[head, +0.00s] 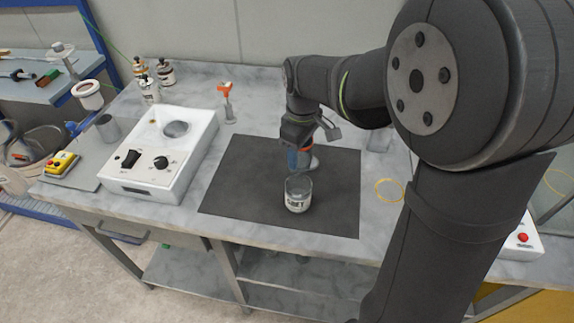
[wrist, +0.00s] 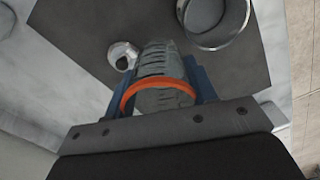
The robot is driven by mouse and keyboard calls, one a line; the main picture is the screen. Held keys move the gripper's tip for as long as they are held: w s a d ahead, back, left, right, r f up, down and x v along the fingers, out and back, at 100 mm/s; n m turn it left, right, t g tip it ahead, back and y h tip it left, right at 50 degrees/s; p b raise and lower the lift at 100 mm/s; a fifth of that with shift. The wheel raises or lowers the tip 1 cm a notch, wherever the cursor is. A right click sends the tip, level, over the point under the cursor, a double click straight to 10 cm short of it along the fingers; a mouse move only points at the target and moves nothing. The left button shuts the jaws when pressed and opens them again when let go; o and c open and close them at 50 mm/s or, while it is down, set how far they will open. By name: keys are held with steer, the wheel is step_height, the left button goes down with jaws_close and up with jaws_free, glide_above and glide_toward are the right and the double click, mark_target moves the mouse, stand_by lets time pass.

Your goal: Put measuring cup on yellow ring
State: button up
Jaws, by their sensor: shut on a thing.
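A clear glass cup with dark print (head: 298,196), which looks like the measuring cup, stands upright on the dark mat (head: 235,190). Its round rim shows at the top of the wrist view (wrist: 213,38), partly cut off. The thin yellow ring (head: 388,190) lies flat on the bench, right of the mat. My gripper (head: 300,163) is just behind the cup in the head view, pointing down over the mat. In the wrist view its blue fingers are shut on a grey ribbed thing (wrist: 162,68), with an orange band around it. I cannot tell what this is; the cup looks apart from the fingers.
A white device with knobs (head: 160,150) stands left of the mat. An orange-topped tool (head: 227,100) stands behind the mat. Several small bottles (head: 165,72) stand at the back left. My arm covers part of the bench's right side.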

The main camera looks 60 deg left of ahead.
steer(key=shift+s+a+f, duration=0.95)
steer(key=shift+s+a, duration=0.1)
steer(key=shift+a, duration=0.15)
steer(key=shift+f, duration=2)
steer(key=o, duration=1)
steer(key=shift+f, duration=0.15)
step_height(320, 180, up, 11)
steer(key=shift+r, duration=0.65)
steer(key=shift+c, duration=1.2)
